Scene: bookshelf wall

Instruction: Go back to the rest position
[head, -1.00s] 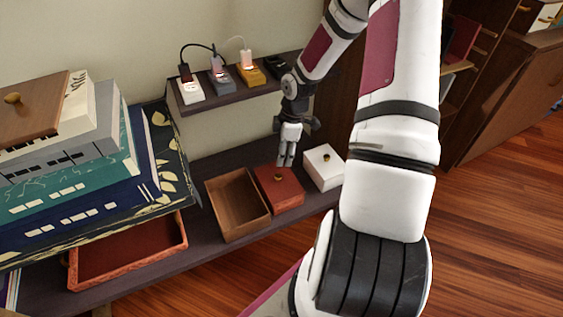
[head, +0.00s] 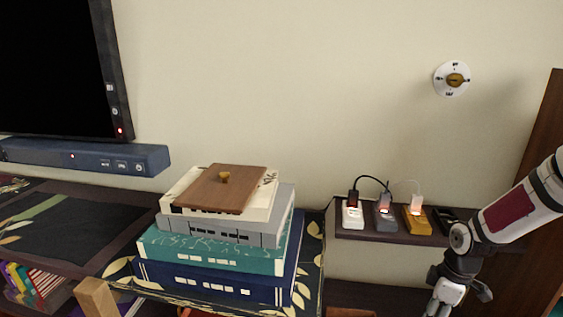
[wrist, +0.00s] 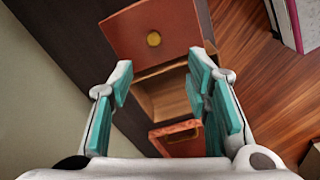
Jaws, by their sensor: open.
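My gripper (wrist: 164,98) is open and empty in the wrist view, its teal-padded fingers spread wide apart. Below it are a closed red-brown box with a brass knob (wrist: 155,38) and an open wooden box (wrist: 168,92). Part of a red tray (wrist: 178,138) shows between the fingers. In the head view my gripper (head: 440,308) is at the bottom right edge, below the small wall shelf, with its fingertips cut off by the frame.
The small shelf (head: 400,237) holds several plugged-in power blocks, including a white one (head: 352,214) and a yellow one (head: 416,220). A stack of books (head: 215,262) with a wooden lid (head: 222,188) stands left of it. A dial (head: 453,78) is on the wall. A screen (head: 55,70) and soundbar (head: 85,156) are at left.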

